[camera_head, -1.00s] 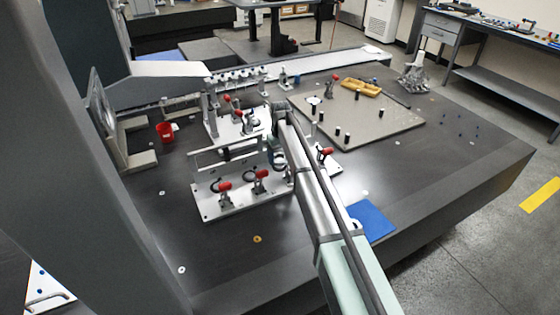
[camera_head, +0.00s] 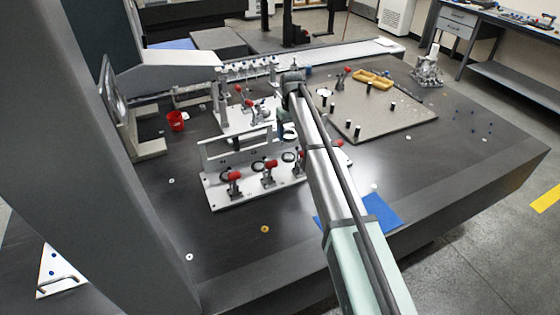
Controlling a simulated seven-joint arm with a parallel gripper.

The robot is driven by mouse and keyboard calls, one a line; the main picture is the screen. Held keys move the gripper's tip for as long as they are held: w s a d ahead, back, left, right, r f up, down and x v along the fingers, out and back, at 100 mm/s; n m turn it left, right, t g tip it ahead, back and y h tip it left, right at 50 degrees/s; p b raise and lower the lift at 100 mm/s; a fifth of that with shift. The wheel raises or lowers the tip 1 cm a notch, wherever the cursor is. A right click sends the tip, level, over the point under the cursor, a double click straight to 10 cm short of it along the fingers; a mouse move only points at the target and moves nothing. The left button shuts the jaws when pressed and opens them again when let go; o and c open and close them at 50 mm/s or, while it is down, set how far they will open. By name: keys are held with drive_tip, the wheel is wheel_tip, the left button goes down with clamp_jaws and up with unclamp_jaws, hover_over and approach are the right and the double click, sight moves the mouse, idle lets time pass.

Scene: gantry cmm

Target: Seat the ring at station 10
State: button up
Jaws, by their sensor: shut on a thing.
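My arm reaches from the lower right over the fixtures. My gripper (camera_head: 288,132) hangs below the wrist, mostly hidden behind my arm; its fingertips cannot be made out. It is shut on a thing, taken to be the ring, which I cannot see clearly. It is near the right end of a white fixture plate (camera_head: 222,196) with red-handled clamps (camera_head: 269,170) and dark rings (camera_head: 257,166). A second clamp fixture (camera_head: 226,124) stands behind it. No station numbers are readable, so I cannot tell which is station 10.
A grey plate (camera_head: 410,122) with black pegs and yellow trays (camera_head: 372,80) lies at the right. A red cup (camera_head: 176,121) stands at the left and a blue mat (camera_head: 384,211) at the front right. The dark table's front is mostly clear.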

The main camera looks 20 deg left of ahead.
drive_tip(key=w+d+f, duration=0.2)
drive_tip(key=w+d, duration=0.7)
idle(0.4)
drive_tip(key=shift+w+d+f, duration=0.1)
drive_tip(key=shift+f, duration=0.15)
drive_tip(key=shift+f, duration=3.05)
drive_tip(key=shift+f, duration=0.65)
drive_tip(key=o, duration=1.4)
